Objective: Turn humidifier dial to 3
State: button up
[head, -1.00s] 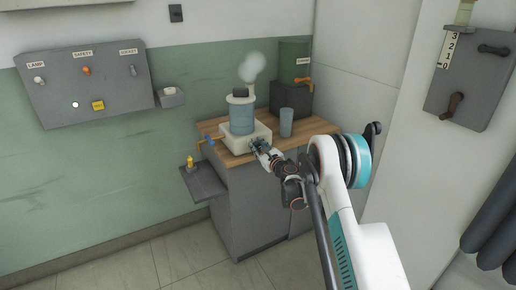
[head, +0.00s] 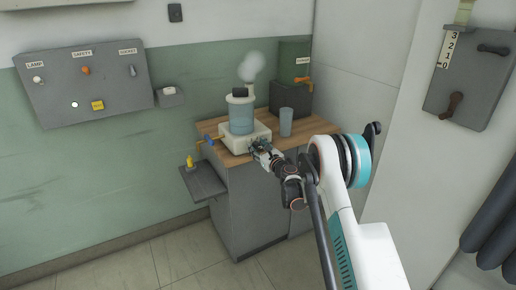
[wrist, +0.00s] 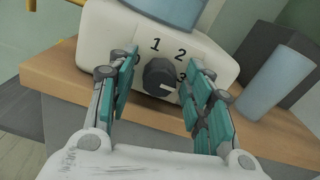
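The humidifier (head: 241,118) stands on the wooden counter, with a clear blue tank on a white base (wrist: 105,35) and vapour above it. On the base's front is a dark round dial (wrist: 160,77) with a pale mark at its lower right. The numbers 1, 2 and 3 are printed around it; the 3 (wrist: 182,77) is partly hidden by my right finger. The mark lies near the 3, a little below it. My gripper (wrist: 162,70) is open, its teal-padded fingers on either side of the dial with gaps showing. It also appears at the base in the head view (head: 256,146).
A blue cup (head: 286,122) stands right of the humidifier, with a dark green tank with an orange tap (head: 292,75) behind. A small side shelf (head: 203,181) is at left. A switch panel (head: 82,85) and a lever box (head: 470,75) are on the walls.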

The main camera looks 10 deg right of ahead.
jog(key=v, duration=1.2)
jog(key=shift+r, duration=0.15)
jog(key=s+a+r+n+g+y, duration=0.1)
jog(key=s+a+r+n+g, duration=0.3)
jog(key=r+n, duration=0.55)
jog(key=s+a+r+n+g, duration=0.1)
jog(key=s+a+r+n, duration=0.2)
jog(key=s+r, duration=0.3)
jog(key=s+a+r+n+g, duration=0.1)
jog(key=s+a+r+n, duration=0.2)
jog(key=s, duration=0.5)
jog(key=s+d+f+n+g+h, duration=0.1)
jog(key=s+n, duration=0.4)
jog(key=s, duration=0.5)
jog(key=s+d+f+n+g+h, duration=0.1)
jog(key=s+d+n+h, duration=0.2)
jog(key=s, duration=0.8)
jog(key=s+d+f+n+g+h, duration=0.1)
jog(key=s+d+n+g+h, duration=0.1)
jog(key=s+n, duration=0.5)
jog(key=s, duration=0.4)
jog(key=shift+d+h, duration=0.25)
jog(key=shift+h, duration=0.05)
